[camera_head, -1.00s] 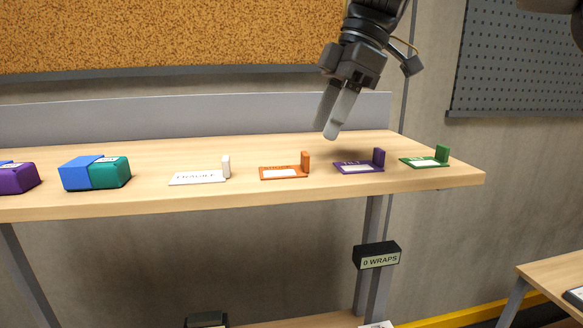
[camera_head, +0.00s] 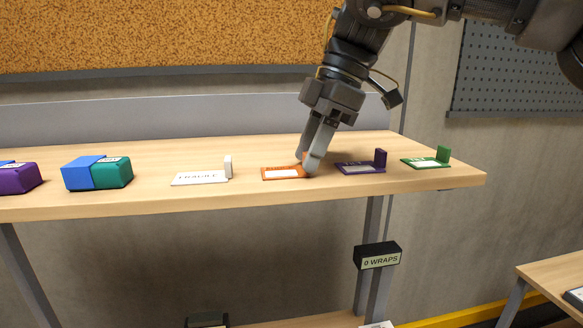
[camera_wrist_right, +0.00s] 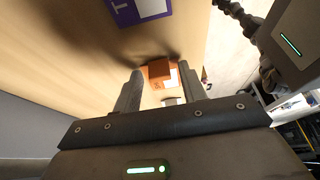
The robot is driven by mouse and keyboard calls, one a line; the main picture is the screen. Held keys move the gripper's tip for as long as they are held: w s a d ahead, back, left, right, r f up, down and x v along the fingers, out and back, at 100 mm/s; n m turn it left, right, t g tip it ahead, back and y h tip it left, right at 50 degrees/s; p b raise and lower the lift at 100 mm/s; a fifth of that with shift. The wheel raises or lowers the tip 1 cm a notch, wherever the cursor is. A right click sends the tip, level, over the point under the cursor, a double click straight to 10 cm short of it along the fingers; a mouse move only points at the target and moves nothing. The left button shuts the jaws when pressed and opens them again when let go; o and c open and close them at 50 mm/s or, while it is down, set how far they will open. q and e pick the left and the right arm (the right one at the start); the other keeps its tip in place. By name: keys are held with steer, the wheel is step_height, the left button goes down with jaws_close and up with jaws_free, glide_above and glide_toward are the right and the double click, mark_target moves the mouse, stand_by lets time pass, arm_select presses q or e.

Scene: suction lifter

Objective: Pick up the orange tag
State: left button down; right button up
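The orange tag (camera_head: 283,173) lies on the wooden shelf, a flat plate with a white label and an upright tab at its right end. My right gripper (camera_head: 307,162) is lowered over that tab, and its fingers hide most of the tab in the head view. In the right wrist view the orange tab (camera_wrist_right: 159,70) shows between the two fingers. The fingers are apart, with a gap visible on each side of the tab. My left gripper is not in view.
On the shelf (camera_head: 230,203), a white tag (camera_head: 200,179) lies left of the orange one. A purple tag (camera_head: 358,168) and a green tag (camera_head: 425,163) lie to the right. A blue and teal block (camera_head: 97,173) and a purple block (camera_head: 18,179) sit farther left.

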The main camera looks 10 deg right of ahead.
steer(key=shift+d, duration=0.1)
steer(key=c, duration=0.8)
steer(key=shift+r, duration=0.15)
steer(key=shift+r, duration=0.25)
step_height(320, 180, up, 2)
steer(key=shift+r, duration=0.2)
steer(key=s+a+r, duration=0.2)
steer(key=s+r, duration=0.1)
steer(key=s, duration=0.1)
steer(key=s+a+r, duration=0.3)
steer(key=s, duration=0.1)
steer(key=s+a+r, duration=0.2)
steer(key=s+r, duration=0.1)
steer(key=s, duration=0.1)
steer(key=shift+a+r+b, duration=0.3)
steer(key=shift+r+b, duration=0.05)
steer(key=shift+r, duration=0.05)
